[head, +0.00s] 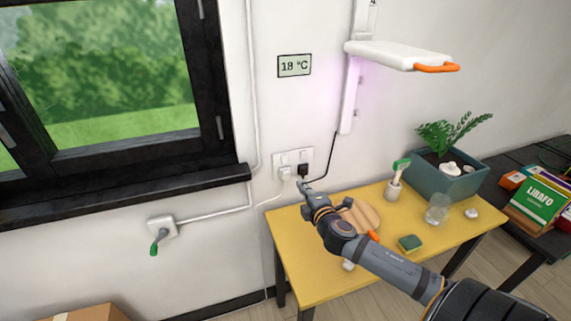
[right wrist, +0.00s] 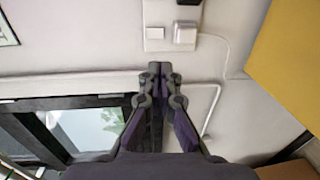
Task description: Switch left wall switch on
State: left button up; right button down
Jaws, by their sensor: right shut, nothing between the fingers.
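A white double wall socket plate (head: 293,161) is on the wall above the table's back left corner. The left wall switch (head: 284,159) is a small rocker above a white plug (head: 285,173). In the right wrist view the left switch (right wrist: 154,33) shows beside the white plug (right wrist: 185,34). I cannot tell which way the rocker is tilted. My right gripper (head: 305,186) is shut and empty, just below the plate in the head view. Its closed fingertips (right wrist: 160,68) show below the plate in the wrist view, apart from the switch in the picture. My left gripper is out of view.
A black plug (head: 303,169) with a cable fills the right socket. The yellow table (head: 290,242) bears a round wooden board (head: 364,213), a sponge (head: 411,243), a glass jar (head: 437,209) and a planter (head: 447,180). The window sill (head: 120,196) juts out at left.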

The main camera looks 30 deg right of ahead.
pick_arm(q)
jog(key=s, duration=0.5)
pick_arm(e)
jog(key=p, duration=0.1)
send_near(284, 163)
jog(key=p+x, duration=0.2)
jog(key=x, duration=0.4)
jog(key=shift+d+r, duration=0.1)
jog(key=shift+d, duration=0.05)
jog(key=shift+w, duration=0.35)
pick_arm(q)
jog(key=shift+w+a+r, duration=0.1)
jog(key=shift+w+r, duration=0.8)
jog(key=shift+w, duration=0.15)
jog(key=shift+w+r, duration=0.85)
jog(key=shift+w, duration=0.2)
